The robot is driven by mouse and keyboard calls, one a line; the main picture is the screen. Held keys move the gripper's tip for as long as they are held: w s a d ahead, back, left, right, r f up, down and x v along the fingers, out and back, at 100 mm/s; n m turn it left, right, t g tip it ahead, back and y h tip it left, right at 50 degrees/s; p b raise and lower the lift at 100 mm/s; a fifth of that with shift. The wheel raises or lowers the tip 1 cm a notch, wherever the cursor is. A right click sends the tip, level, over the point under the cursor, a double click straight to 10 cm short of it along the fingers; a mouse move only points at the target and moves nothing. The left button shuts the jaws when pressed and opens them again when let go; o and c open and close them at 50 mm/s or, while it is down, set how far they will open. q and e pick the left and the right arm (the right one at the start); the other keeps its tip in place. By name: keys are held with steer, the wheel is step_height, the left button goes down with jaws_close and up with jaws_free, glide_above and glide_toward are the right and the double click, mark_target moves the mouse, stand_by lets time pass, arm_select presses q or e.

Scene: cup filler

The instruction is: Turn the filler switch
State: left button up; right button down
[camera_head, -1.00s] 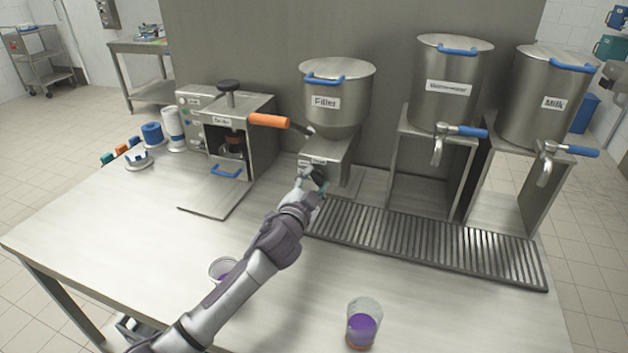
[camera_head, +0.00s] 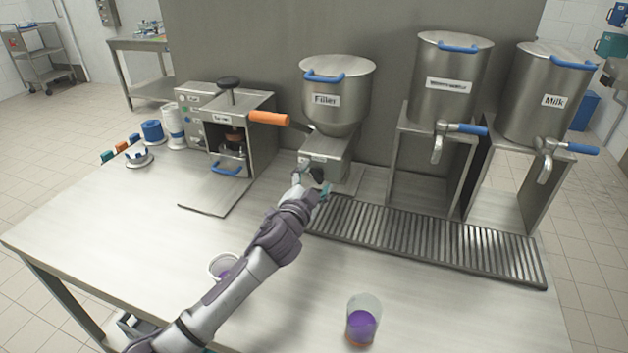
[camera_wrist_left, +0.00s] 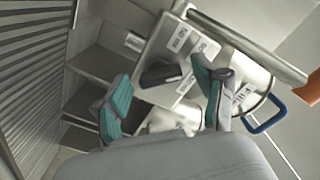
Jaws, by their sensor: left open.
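The filler (camera_head: 337,98) is a steel hopper with a blue handle and a "Filler" label, on a boxy steel base (camera_head: 327,160). My left gripper (camera_head: 312,186) is in front of this base in the head view, and it hides part of the front. In the left wrist view, a dark switch knob (camera_wrist_left: 160,74) on a labelled pale panel shows between the teal fingertips of my left gripper (camera_wrist_left: 165,100). The fingers are apart, with nothing held between them. Whether they touch the knob cannot be told. My right gripper is not in view.
An orange lever (camera_head: 270,118) sticks out left of the filler. A slotted drip tray (camera_head: 430,242) lies right of my gripper, below two tanks with blue-handled taps.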

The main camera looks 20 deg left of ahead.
arm_select(q)
steer(key=shift+s, duration=0.1)
steer(key=s, duration=1.2)
steer(key=shift+a, duration=0.2)
steer(key=shift+w, duration=0.1)
